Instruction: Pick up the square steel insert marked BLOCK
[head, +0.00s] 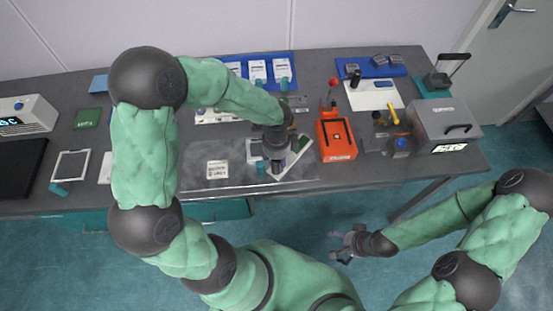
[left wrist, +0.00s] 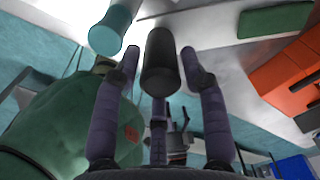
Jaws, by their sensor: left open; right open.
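I cannot make out the marking BLOCK on anything, so I cannot say which piece is the square steel insert. Small grey blocks (head: 380,61) lie on a blue mat at the back right. My left gripper (head: 276,160) points down over a pale tray (head: 297,163) near the bench's front edge. In the left wrist view its fingers (left wrist: 158,62) are open around a dark cylinder (left wrist: 160,65); contact is unclear. A teal-topped cylinder (left wrist: 115,27) is beside it. My right gripper (head: 345,244) is open and empty, low over the floor in front of the bench.
An orange box (head: 337,140) stands right of the tray. A grey instrument (head: 445,120) stands at the bench's right end. White packs (head: 257,71) lie on a blue mat behind my left arm. A lettered pale plate (head: 217,169) lies left of the tray.

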